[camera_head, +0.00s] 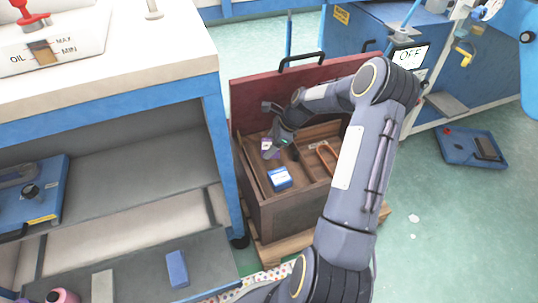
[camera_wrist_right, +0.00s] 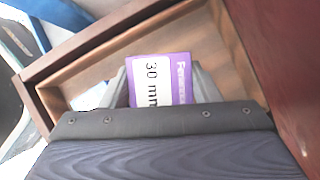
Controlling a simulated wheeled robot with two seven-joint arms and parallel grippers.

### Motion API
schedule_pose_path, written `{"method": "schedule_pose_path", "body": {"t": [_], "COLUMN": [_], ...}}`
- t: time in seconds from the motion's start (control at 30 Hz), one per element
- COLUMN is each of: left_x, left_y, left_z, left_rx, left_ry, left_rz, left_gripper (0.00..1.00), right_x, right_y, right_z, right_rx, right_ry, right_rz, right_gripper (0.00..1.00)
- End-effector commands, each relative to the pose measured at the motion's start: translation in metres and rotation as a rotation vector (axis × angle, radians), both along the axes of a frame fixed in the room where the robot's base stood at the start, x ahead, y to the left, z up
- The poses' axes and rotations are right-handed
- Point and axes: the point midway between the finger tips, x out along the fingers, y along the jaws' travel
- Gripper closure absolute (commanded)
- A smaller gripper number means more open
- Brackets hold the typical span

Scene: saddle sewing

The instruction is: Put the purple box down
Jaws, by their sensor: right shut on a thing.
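The purple box (camera_head: 267,147) is small, with a white label. In the right wrist view the box (camera_wrist_right: 161,82) shows "30 mm" on its label and sits between the fingers. My right gripper (camera_head: 272,143) is shut on it, reaching into the left part of the open wooden crate (camera_head: 285,218). The crate's wooden wall (camera_wrist_right: 95,65) surrounds the box in the wrist view. I cannot tell whether the box touches the crate floor. My left gripper is not in view.
A blue box (camera_head: 279,178) and an orange clamp-like object (camera_head: 325,158) lie in the crate. The red lid (camera_head: 245,100) stands open behind. A blue-framed workbench (camera_head: 180,90) is close on the left. A blue tray (camera_head: 470,148) lies on the floor at right.

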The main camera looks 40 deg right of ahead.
Motion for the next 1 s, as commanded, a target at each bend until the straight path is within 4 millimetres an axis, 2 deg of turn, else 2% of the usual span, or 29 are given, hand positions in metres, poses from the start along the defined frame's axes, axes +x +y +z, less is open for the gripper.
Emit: {"method": "schedule_pose_path", "body": {"t": [0.27, 0.3, 0.7, 0.73, 0.87, 1.0], "left_x": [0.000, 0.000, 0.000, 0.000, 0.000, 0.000], "left_y": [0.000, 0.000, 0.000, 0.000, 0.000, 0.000], "left_z": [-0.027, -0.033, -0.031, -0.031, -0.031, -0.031], "left_rx": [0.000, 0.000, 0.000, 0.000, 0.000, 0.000], "left_ry": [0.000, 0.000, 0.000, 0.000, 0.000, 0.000], "left_rz": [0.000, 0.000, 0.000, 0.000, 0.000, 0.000], "left_gripper": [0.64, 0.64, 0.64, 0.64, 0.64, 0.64], "right_x": [-0.001, 0.004, 0.007, 0.007, 0.007, 0.007], "right_y": [0.000, -0.001, -0.002, -0.002, -0.002, -0.002], "right_z": [-0.047, -0.050, -0.050, -0.050, -0.050, -0.049], "right_rx": [0.001, -0.001, 0.000, 0.000, 0.000, 0.000], "right_ry": [0.000, -0.004, 0.000, 0.000, 0.000, 0.000], "right_rz": [0.001, 0.002, 0.001, 0.001, 0.001, 0.001], "right_gripper": [0.74, 0.74, 0.74, 0.41, 0.24, 0.22]}}
